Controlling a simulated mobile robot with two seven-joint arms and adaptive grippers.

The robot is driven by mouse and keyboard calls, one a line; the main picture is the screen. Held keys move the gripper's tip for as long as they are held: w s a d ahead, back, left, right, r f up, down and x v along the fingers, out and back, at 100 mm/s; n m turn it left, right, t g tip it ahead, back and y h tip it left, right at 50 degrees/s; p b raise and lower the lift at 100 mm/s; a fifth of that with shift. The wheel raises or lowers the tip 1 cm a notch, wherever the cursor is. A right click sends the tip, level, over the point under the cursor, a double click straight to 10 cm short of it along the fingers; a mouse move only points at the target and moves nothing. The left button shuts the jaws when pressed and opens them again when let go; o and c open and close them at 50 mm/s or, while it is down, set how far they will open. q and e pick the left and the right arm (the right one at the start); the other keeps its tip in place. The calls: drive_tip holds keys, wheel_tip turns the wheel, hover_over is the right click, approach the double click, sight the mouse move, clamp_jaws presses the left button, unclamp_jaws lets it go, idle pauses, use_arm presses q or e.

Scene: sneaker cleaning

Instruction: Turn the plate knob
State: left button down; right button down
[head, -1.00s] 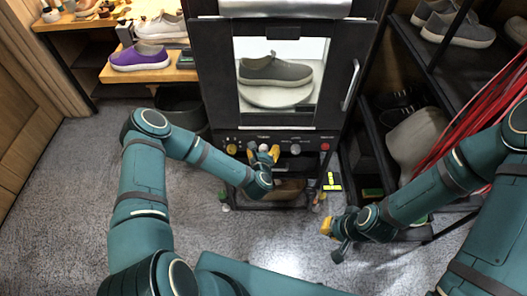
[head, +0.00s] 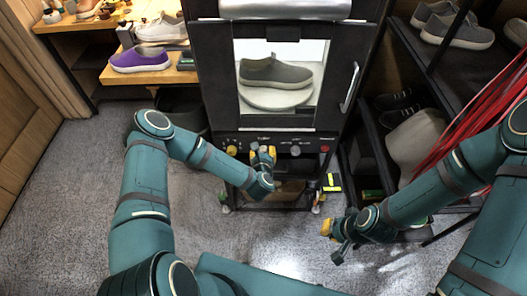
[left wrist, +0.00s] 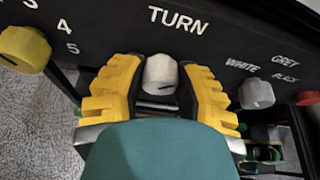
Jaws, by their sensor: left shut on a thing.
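The white knob (left wrist: 160,74) sits under the word TURN on the black panel in the left wrist view, with a short dark mark on its lower face. My left gripper (head: 262,156) is at the panel below the machine's window. In the left wrist view its yellow fingers (left wrist: 160,82) stand on both sides of the knob and are shut on it. In the head view the fingers mostly hide this knob. A grey sneaker (head: 275,72) rests on a round pale plate (head: 275,98) behind the window. My right gripper (head: 329,229) hangs low at right; its finger opening is unclear.
A yellow knob (left wrist: 24,48) with numbers is left of the white knob. A grey knob (left wrist: 256,93) labelled WHITE, GREY and BLACK and a red button (left wrist: 308,98) are to the right. A shoe rack (head: 432,75) stands right of the machine.

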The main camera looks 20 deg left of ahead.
use_arm(q)
drive_tip(key=m+y+p, duration=0.1)
drive_tip(key=m, duration=0.1)
drive_tip(key=shift+d+m+g+y, duration=0.1)
drive_tip(key=shift+m+g+y, duration=0.2)
drive_tip(key=shift+m+y, duration=0.1)
drive_tip(key=m+y+p, duration=0.1)
drive_tip(key=m+y, duration=0.1)
drive_tip(key=m, duration=0.1)
drive_tip(key=m+y, duration=0.2)
drive_tip(key=m, duration=0.1)
drive_tip(key=shift+d+f, duration=0.1)
drive_tip(key=shift+m+t+y, duration=0.5)
drive_tip(key=shift+m+y, duration=0.4)
drive_tip(key=shift+m, duration=1.1)
drive_tip(key=c, duration=0.6)
unclamp_jaws()
drive_tip(key=shift+s, duration=0.1)
